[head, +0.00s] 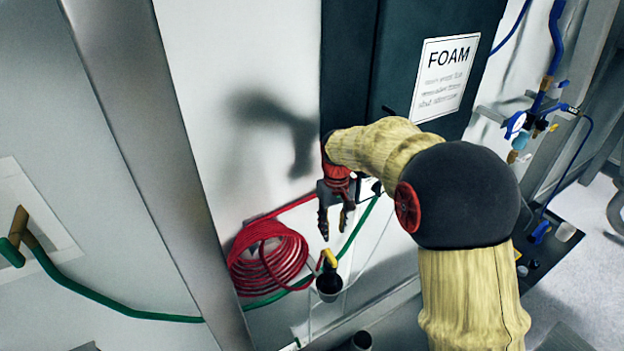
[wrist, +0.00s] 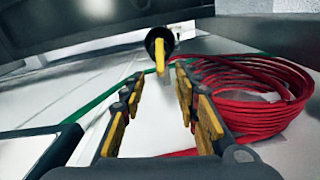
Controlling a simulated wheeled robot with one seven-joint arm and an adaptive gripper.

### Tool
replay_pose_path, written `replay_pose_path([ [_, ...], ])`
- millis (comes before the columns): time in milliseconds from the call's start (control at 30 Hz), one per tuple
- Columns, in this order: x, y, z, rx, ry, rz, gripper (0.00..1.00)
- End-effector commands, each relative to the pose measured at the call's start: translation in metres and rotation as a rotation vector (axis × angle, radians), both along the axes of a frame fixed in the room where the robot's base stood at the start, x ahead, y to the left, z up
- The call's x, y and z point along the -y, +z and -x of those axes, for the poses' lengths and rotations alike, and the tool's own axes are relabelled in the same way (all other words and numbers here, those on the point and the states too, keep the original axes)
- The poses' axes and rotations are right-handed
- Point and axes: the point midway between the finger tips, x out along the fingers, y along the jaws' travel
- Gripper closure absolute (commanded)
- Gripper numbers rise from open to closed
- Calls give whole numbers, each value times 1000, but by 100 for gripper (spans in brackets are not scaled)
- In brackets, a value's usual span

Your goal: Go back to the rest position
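My gripper (head: 336,228) hangs in front of the white wall panel, below the dark cabinet, with its fingers pointing down. In the wrist view my gripper (wrist: 160,100) shows its two yellow-padded fingers apart, with nothing between them. A dark round part with a yellow handle (head: 329,259) is just below the fingertips in the head view. The yellow handle (wrist: 159,52) also shows ahead of the fingers in the wrist view, apart from them. My arm in its yellowish cover hides part of the wall behind it.
A red coiled hose (head: 268,258) hangs on the wall left of my gripper. A green hose (head: 120,313) runs along the wall. A dark cabinet with a FOAM sign (head: 444,77) is behind my arm. Blue hoses and a gauge (head: 515,124) are at the right.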

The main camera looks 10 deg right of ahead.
Motion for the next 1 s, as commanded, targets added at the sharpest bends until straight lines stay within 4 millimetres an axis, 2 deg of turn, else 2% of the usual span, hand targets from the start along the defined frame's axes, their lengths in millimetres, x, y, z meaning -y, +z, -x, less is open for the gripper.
replay_pose_path([
  [167,0,0,-2,7,-20,0,69],
  [267,0,-14,13,-18,-43,0,69],
  [333,0,-21,29,-38,-59,1,69],
  [733,-1,-17,143,56,-139,-4,69],
  [1000,-1,-39,228,204,-171,-18,69],
])
